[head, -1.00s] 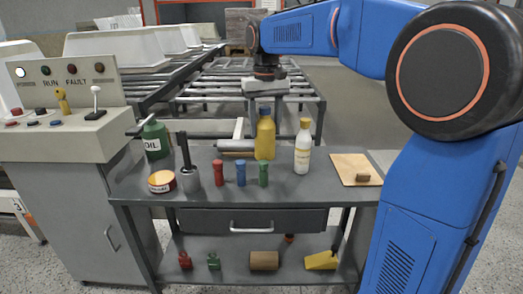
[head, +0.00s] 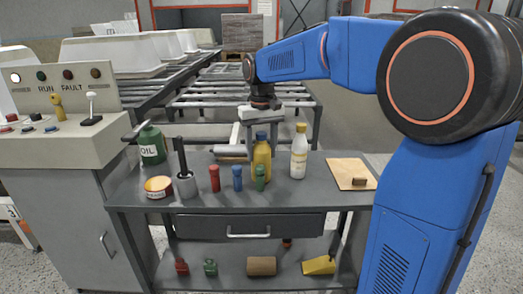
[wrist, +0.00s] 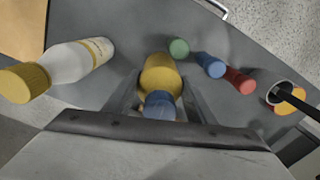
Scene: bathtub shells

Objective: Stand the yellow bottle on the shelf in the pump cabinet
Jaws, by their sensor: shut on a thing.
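The yellow bottle (head: 262,160) with a blue cap is upright over the grey workbench, behind the green cylinder. My gripper (head: 262,135) comes down from above with a finger on either side of it and is shut on it. In the wrist view the bottle (wrist: 160,75) shows between the two fingers, its blue cap towards the palm. I cannot tell whether its base touches the bench top. I cannot tell which thing is the pump cabinet; a grey cabinet (head: 70,222) with a control panel stands at the left.
A white bottle (head: 299,152) stands to the right of the yellow one. Red (head: 214,178), blue (head: 238,178) and green (head: 260,178) cylinders stand in front. A green oil can (head: 152,145), tin (head: 158,187) and board (head: 350,172) are also on the bench. Its lower shelf (head: 225,272) holds several items.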

